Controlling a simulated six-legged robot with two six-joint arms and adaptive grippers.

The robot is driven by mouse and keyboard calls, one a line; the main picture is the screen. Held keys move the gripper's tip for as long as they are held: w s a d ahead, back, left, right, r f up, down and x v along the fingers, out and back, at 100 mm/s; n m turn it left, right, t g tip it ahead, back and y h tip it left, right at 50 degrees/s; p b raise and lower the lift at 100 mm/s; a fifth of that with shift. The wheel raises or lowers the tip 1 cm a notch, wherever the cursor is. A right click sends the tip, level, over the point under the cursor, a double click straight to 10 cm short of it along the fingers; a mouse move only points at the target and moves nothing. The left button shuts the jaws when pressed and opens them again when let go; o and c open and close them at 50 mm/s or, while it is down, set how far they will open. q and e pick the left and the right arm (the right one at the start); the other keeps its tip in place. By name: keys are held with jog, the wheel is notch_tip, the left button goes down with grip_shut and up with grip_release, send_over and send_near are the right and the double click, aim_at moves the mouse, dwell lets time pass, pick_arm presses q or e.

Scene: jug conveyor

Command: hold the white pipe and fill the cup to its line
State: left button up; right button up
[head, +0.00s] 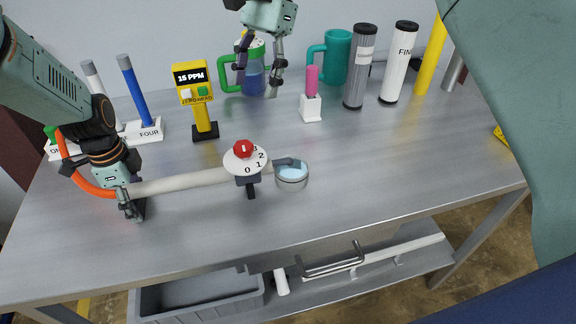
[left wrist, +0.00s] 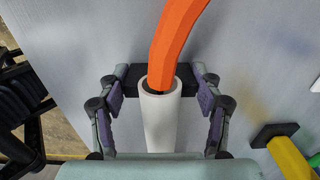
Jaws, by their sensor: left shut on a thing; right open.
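The white pipe (head: 190,182) lies roughly level above the table, with the orange hose (head: 72,172) at its left end. My left gripper (head: 132,207) is shut on the pipe near that end. The left wrist view shows the pipe (left wrist: 160,122) between the fingers and the hose (left wrist: 174,40) entering it. A white dial (head: 236,163) with a red knob (head: 243,148) sits near the pipe's right end. The dark spout (head: 288,162) reaches over the clear cup (head: 292,178), which shows pale blue inside. Its fill line is not clear. My right gripper (head: 259,72) is open at the blue-and-green jug (head: 254,80).
A yellow meter (head: 192,85) reading 15 PPM stands behind the pipe. A pink-topped white block (head: 311,108), a teal jug (head: 336,58) and several upright cylinders line the back. My right arm covers the right side. The table's front (head: 300,235) is clear.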

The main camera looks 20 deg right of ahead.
dwell(0.3)
pick_arm(q)
jog(key=o, duration=1.9)
jog(key=shift+r, duration=0.1)
notch_tip(320, 180, up, 12)
jog(key=shift+f, duration=0.1)
jog(key=shift+s, duration=0.25)
